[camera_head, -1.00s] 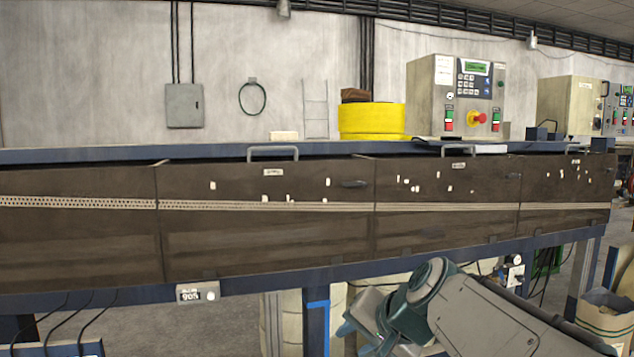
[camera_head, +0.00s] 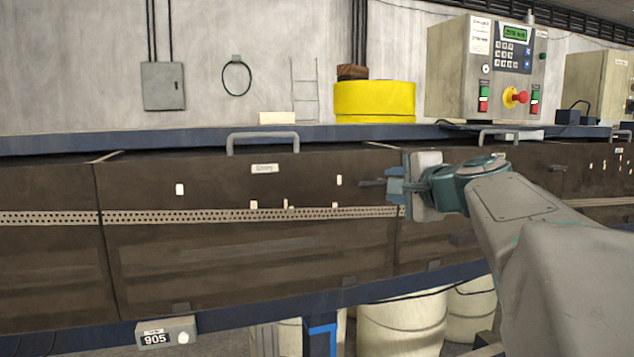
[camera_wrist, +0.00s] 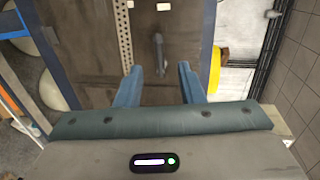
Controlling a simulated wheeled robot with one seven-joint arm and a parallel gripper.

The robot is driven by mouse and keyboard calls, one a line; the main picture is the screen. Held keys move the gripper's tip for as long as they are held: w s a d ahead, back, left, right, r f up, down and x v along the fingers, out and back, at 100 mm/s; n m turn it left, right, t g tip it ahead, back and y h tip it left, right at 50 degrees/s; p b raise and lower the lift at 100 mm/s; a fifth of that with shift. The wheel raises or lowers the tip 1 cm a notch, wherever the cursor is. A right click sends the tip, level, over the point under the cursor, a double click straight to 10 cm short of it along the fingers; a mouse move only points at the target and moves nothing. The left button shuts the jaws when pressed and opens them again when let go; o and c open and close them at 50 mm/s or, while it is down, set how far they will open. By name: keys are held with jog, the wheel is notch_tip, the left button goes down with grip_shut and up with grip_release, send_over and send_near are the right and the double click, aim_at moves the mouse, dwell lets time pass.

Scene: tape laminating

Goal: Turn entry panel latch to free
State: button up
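The entry panel (camera_head: 250,265) is a dark brown front panel with a grey handle on top and a small label (camera_head: 264,168). Its latch (camera_head: 370,183) is a short dark lever at the panel's upper right, lying about level. My gripper (camera_head: 392,186) is just right of the latch, with blue fingers pointing at the panel; it partly hides the latch's right end. In the wrist view the latch (camera_wrist: 158,52) lies ahead, in line with the gap between the two spread fingers (camera_wrist: 160,70). The gripper is open and empty; the latch appears just beyond the fingertips.
A perforated strip (camera_head: 250,214) runs across the panels. A yellow roll (camera_head: 374,101) and a control box (camera_head: 490,70) stand on the ledge behind. A grey box marked 905 (camera_head: 166,333) hangs below the panel. Pale barrels (camera_head: 400,325) stand under the frame.

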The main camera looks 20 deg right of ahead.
send_near(373, 184)
jog(key=w, duration=0.2)
jog(key=shift+h, duration=0.3)
jog(key=w+p, duration=0.1)
jog(key=w, duration=0.2)
jog(key=w+f, duration=0.1)
jog(key=w, duration=0.1)
jog(key=shift+w+a+f+p, duration=0.2)
jog(key=shift+w+p, duration=0.15)
jog(key=shift+p, duration=0.05)
jog(key=shift+w+f, duration=0.15)
jog(key=shift+w, duration=0.6)
